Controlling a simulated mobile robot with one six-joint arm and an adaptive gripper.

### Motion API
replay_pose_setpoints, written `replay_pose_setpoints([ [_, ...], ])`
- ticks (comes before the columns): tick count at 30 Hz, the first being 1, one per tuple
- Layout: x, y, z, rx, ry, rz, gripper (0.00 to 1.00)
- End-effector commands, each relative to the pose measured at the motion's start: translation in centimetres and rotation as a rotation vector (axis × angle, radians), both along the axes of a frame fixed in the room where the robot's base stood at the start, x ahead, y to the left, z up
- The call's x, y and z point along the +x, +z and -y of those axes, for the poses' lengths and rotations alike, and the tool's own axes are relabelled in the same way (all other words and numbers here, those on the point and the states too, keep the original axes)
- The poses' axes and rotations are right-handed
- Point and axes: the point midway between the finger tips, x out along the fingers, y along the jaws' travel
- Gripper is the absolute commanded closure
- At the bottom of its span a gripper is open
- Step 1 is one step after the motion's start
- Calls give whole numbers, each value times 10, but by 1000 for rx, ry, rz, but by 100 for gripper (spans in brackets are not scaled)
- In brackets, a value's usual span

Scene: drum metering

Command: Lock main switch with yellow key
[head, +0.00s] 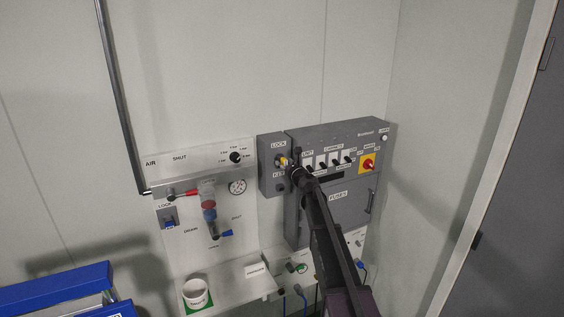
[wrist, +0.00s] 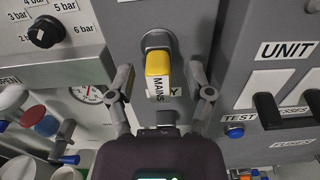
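The yellow key (wrist: 158,64) sits in a round lock on the grey box in the wrist view, with a white tag reading MAINS. In the head view the key (head: 283,161) shows small, under the LOCK label. My gripper (wrist: 162,82) is open, with one finger on each side of the key and gaps between. In the head view my gripper (head: 292,168) is at the lock box and partly covers it. The main switch, a red knob on a yellow plate (head: 368,163), is at the right of the grey panel. Its exact setting is too small to tell.
A row of cabinet switches (head: 328,160) lies right of the lock. The fuse door (head: 345,210) is below, partly behind my arm. The air panel (head: 180,205) with gauge and valves is left. A white cup (head: 196,295) stands on the lower shelf.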

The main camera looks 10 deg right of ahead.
Motion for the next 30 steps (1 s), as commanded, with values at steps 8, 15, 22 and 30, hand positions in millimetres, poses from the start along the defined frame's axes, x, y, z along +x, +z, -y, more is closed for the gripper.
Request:
replay_pose_setpoints([
  [8,-3,0,1,-1,0,0,33],
  [15,-20,0,6,-1,0,0,33],
  [22,-53,0,15,-1,-1,0,33],
  [30,-93,0,28,-1,0,1,33],
])
